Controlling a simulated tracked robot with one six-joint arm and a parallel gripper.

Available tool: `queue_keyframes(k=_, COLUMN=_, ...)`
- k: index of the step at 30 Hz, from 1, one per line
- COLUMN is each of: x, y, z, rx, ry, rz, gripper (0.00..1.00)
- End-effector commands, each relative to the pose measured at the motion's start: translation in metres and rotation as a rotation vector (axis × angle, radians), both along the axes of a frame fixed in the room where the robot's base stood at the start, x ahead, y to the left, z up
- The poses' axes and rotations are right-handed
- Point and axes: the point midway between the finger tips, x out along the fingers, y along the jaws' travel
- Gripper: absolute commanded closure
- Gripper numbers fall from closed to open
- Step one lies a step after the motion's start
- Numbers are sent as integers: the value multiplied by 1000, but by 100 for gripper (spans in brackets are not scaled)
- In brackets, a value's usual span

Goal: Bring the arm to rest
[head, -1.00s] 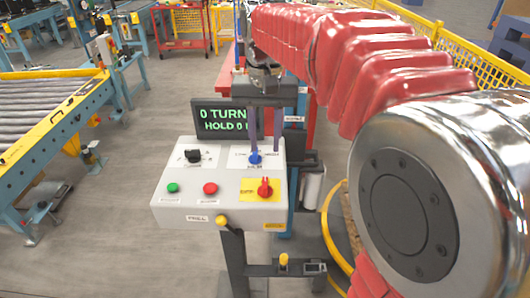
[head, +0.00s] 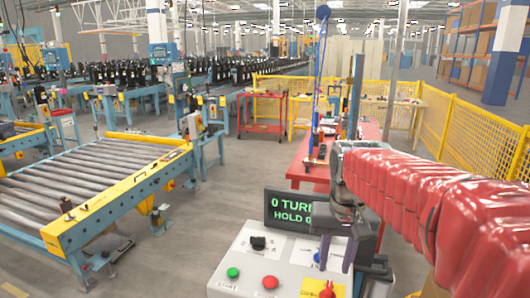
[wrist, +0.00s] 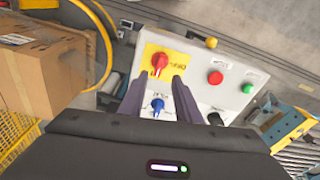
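My gripper (head: 335,268) hangs over the right part of a pale control box (head: 240,272), fingers pointing down. In the wrist view my gripper (wrist: 159,80) has its two dark fingers apart with nothing held between them. A blue knob (wrist: 157,105) shows in the gap between the fingers, and a red knob on a yellow plate (wrist: 160,63) lies just past the tips. How high the tips are above the panel is hard to tell. My red-sleeved arm stretches in from the right in the head view.
A screen (head: 290,210) behind the box shows green text, partly hidden. The box also carries a green button (head: 233,272), a red button (head: 270,282) and a black knob (head: 258,243). A roller conveyor (head: 100,175) stands left; a cardboard box (wrist: 45,70) shows in the wrist view.

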Motion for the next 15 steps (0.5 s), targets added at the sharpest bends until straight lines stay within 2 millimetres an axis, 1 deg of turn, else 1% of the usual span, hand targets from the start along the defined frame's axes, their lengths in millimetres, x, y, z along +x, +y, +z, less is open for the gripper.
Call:
queue_keyframes(k=1, x=-10, y=0, z=-3, rx=-2, ry=-18, rz=16, gripper=70)
queue_keyframes(k=15, x=-91, y=2, z=-31, rx=-28, ry=-187, rz=129, gripper=70)
